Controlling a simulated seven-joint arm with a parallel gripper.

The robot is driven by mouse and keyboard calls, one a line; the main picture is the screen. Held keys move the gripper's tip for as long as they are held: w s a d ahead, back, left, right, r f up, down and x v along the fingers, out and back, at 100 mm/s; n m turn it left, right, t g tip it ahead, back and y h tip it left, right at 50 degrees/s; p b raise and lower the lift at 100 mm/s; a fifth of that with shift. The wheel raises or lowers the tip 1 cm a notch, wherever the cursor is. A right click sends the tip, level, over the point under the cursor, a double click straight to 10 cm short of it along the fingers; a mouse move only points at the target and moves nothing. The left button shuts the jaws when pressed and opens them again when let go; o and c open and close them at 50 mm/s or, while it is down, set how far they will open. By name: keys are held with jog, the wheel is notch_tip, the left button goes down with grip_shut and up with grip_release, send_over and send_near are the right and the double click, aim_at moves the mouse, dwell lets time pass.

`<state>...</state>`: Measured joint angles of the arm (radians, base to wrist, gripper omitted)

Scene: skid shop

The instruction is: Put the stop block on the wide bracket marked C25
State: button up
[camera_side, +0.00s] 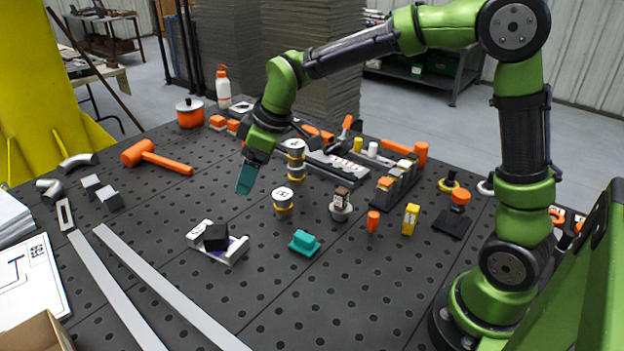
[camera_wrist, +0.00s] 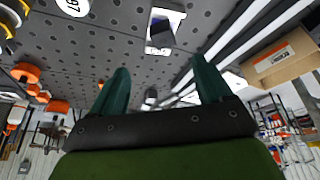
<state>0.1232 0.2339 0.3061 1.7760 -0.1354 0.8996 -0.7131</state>
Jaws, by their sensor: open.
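A pale metal bracket (camera_side: 238,253) lies on the dark perforated table, with dark marking on its white upright face; I cannot read the marking for sure. A black block (camera_side: 216,237), which looks like the stop block, rests on or against the bracket. In the wrist view the bracket (camera_wrist: 153,50) and the black block (camera_wrist: 162,34) show beyond my fingertips. My gripper (camera_side: 245,180) has teal fingers and hangs in the air above and behind the bracket, apart from it. In the wrist view my gripper (camera_wrist: 160,76) is open, with nothing between its fingers.
A teal stepped piece (camera_side: 304,243) lies right of the bracket. Marked cylinders (camera_side: 283,201) stand behind it. An orange mallet (camera_side: 155,157) lies at the back left. Long flat metal bars (camera_side: 165,287) lie at the front left. The front middle of the table is clear.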

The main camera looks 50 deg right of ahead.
jog(key=s+d+r+m+t, duration=0.1)
jog(key=s+m, duration=0.4)
jog(key=s, duration=0.6)
jog(key=s+d+r+m+t, duration=0.2)
jog(key=s+d+r+m, duration=0.2)
jog(key=s, duration=0.6)
jog(key=shift+s+d+m, duration=0.4)
jog(key=shift+d+m, duration=0.15)
jog(key=shift+m, duration=0.25)
